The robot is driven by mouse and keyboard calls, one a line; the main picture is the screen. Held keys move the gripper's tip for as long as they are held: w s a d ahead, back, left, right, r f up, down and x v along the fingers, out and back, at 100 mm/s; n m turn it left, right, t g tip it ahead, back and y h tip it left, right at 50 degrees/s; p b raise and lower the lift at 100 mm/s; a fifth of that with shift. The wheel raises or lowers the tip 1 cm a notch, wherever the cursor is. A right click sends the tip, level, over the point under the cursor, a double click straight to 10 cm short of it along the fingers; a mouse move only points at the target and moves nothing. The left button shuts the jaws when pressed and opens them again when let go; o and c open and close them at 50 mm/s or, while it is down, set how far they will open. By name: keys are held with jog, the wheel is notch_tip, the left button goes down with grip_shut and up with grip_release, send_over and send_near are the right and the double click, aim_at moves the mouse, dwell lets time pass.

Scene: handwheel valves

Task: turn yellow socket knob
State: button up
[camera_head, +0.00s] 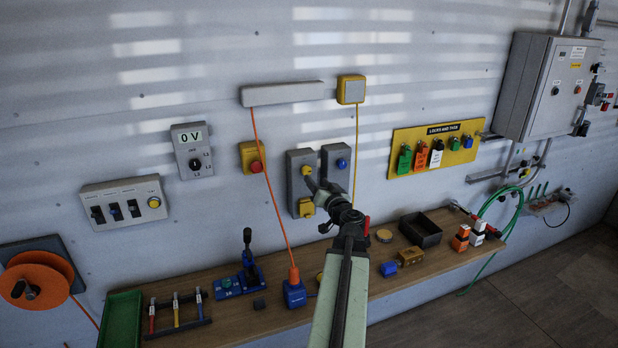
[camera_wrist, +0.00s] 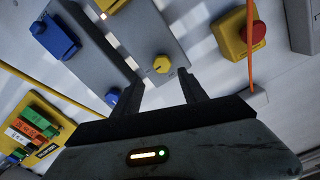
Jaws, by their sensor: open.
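The yellow socket knob (camera_head: 306,170) is a small round knob on the upper part of a grey wall box (camera_head: 296,163), above a yellow socket cover (camera_head: 306,207). In the wrist view the yellow knob (camera_wrist: 161,64) appears just beyond and between the fingertips. My gripper (camera_head: 316,184) is in front of this box, just below and right of the knob in the head view. In the wrist view my gripper (camera_wrist: 161,77) has its two dark fingers apart, with nothing between them. Whether a finger touches the knob I cannot tell.
A second grey box with a blue knob (camera_head: 341,163) stands close on the right. A red emergency button (camera_head: 256,166) on yellow is left, with an orange cable (camera_head: 268,190) hanging near it. The wooden bench (camera_head: 385,292) below holds several items.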

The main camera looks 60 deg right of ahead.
aim_at(308, 172)
jog(key=x, duration=0.6)
jog(key=shift+w+d, duration=0.1)
jog(key=shift+w, duration=0.25)
jog(key=shift+s, duration=0.1)
jog(key=c, duration=1)
